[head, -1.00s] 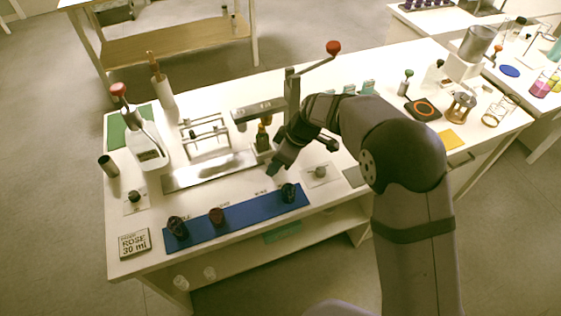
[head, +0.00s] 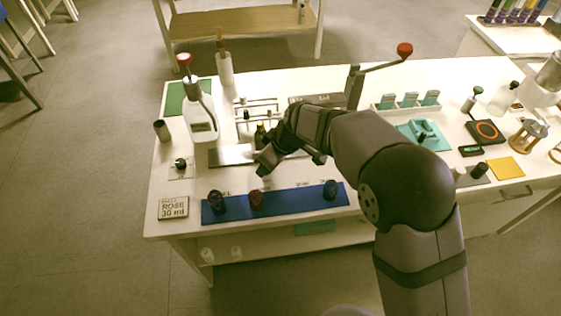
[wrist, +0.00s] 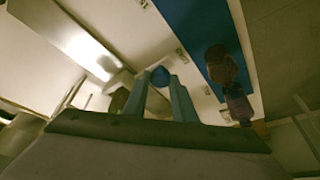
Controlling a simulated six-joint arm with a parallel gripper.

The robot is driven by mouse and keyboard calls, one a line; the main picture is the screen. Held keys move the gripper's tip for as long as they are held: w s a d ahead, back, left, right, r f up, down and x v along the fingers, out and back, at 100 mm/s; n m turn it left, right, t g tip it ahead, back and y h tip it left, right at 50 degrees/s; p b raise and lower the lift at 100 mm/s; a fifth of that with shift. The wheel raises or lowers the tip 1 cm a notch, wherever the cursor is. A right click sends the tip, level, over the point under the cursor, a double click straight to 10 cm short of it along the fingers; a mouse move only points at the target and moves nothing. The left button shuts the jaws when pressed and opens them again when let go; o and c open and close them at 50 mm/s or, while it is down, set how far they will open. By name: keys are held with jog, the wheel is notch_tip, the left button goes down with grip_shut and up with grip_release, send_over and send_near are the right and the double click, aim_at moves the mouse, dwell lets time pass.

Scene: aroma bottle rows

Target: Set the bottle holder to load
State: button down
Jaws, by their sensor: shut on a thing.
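The bottle holder sits on a flat metal track (head: 230,156) in front of the lever press. A small dark bottle (head: 260,134) stands upright in it; my gripper and arm hide most of the holder. In the head view my gripper (head: 263,169) is at the holder's near side, over the middle of the track.
A blue mat (head: 280,204) with several dark caps, including one at its right end (head: 330,189), lies along the near edge. A white spray-like bottle (head: 201,122) stands left of the track.

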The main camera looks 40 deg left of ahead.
jog(key=shift+s+a, duration=0.4)
jog(key=c, duration=1.5)
grip_release()
jog(key=shift+o, duration=0.2)
jog(key=shift+r, duration=0.1)
jog(key=b+v, duration=0.1)
jog(key=v, duration=0.6)
jog(key=shift+d+r, duration=0.1)
